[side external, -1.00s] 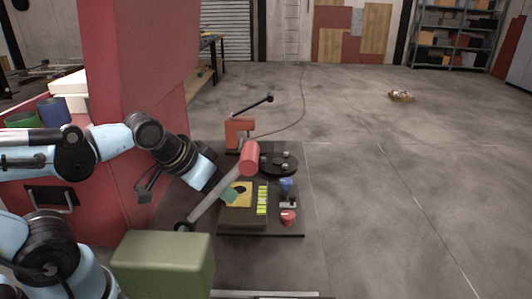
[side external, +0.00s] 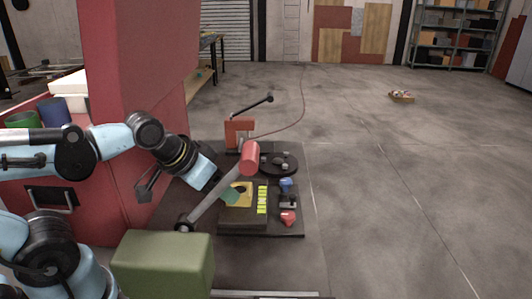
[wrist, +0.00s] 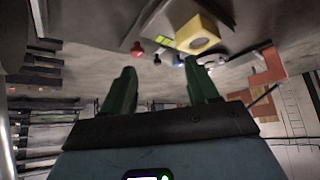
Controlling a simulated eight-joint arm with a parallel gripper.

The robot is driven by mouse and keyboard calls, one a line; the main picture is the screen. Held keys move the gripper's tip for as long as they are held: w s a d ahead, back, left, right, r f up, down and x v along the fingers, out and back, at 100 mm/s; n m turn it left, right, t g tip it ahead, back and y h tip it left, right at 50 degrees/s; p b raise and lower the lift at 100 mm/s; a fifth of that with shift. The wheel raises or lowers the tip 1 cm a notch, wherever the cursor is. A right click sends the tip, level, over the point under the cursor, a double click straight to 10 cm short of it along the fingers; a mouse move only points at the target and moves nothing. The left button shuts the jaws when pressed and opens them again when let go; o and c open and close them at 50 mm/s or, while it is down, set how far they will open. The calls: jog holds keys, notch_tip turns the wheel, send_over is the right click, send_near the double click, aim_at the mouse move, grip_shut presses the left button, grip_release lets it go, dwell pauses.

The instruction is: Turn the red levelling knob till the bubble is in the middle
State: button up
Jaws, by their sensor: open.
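The red levelling knob (side external: 288,218) is at the front right of the dark base plate; it also shows in the wrist view (wrist: 137,48). A yellow-green strip with dark marks (side external: 262,200), perhaps the level vial, lies left of it. I cannot make out a bubble. My gripper (side external: 230,196) is over the yellow block, left of the strip and apart from the red knob, partly behind the grey lever. In the wrist view its green fingers (wrist: 160,88) are spread apart with nothing between them.
A grey lever with a red end (side external: 249,158) slants across in front of my gripper. A blue knob (side external: 286,184) sits behind the red knob.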

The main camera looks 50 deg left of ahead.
jog(key=w+d+r+m+g, duration=0.3)
jog(key=w+r, duration=0.1)
jog(key=w, duration=0.3)
jog(key=m+g, duration=0.2)
jog(key=g, duration=0.2)
send_over(289, 213)
notch_tip(289, 213, down, 3)
jog(key=f, duration=1.1)
jog(key=shift+s+d+f, duration=0.1)
jog(key=shift+d+f, duration=0.1)
jog(key=shift+f, duration=0.2)
jog(key=c, duration=1)
jog(key=n, duration=0.4)
jog(key=shift+a, duration=0.1)
jog(key=shift+c, duration=0.2)
